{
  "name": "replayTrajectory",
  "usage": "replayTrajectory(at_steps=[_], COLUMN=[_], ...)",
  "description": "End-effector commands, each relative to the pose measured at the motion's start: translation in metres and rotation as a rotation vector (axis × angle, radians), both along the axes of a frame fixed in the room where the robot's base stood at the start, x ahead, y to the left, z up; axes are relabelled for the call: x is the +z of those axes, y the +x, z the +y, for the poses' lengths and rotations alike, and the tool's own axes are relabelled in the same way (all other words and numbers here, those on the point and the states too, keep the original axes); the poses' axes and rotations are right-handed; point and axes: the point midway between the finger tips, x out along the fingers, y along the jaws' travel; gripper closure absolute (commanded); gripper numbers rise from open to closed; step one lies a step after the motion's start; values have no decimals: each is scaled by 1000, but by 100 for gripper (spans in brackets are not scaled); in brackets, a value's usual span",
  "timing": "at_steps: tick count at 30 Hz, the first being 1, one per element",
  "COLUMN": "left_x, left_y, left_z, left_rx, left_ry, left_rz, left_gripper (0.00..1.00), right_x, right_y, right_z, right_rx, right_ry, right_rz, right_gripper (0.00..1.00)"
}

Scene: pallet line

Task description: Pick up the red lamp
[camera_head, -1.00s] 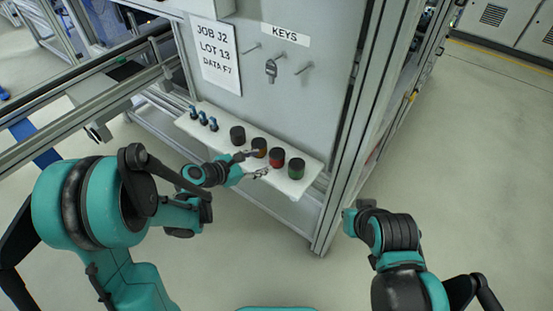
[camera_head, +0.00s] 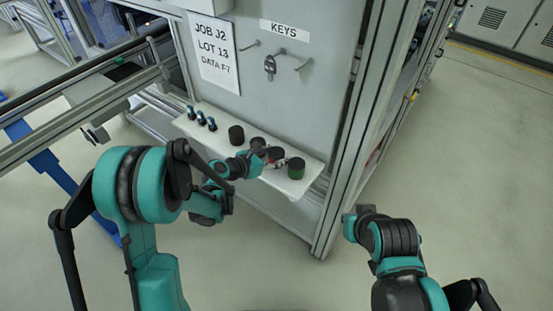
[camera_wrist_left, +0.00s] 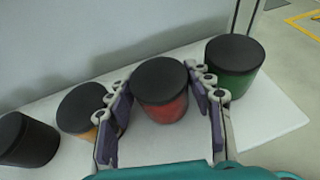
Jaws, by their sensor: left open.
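The red lamp, with a black cap and red body, stands upright on the white shelf (camera_head: 300,185). In the left wrist view, the red lamp (camera_wrist_left: 165,110) is between the two fingers of my left gripper (camera_wrist_left: 160,88), which is open. The fingers are on either side of the lamp; I cannot tell if either touches it. In the head view, the lamp's black cap (camera_head: 279,152) shows, and my left gripper (camera_head: 272,157) covers much of its body.
A green lamp (camera_wrist_left: 235,75) stands close on the right and an orange lamp (camera_wrist_left: 90,112) close on the left. A black lamp (camera_head: 236,135) is further left, then several small blue and black items (camera_head: 201,118). The panel (camera_head: 290,95) with hanging keys (camera_head: 270,66) rises behind.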

Motion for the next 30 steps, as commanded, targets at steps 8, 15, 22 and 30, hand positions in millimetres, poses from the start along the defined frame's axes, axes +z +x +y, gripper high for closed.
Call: replayTrajectory(at_steps=[8, 15, 22, 30], left_x=[1, 1, 19, 58], left_y=[0, -1, -1, -22], left_z=[0, 0, 0, -9], left_rx=[0, 0, 0, -4], left_ry=[0, 1, 1, 1], left_rz=[0, -1, -1, -1], left_gripper=[85, 85, 85, 85], right_x=[1, 1, 10, 30], right_y=[0, 0, 0, 0], right_z=[0, 0, 0, 0], right_rx=[0, 0, 0, 0], right_ry=[0, 0, 0, 0], right_rz=[0, 0, 0, 0], right_gripper=[100, 100, 100, 100])
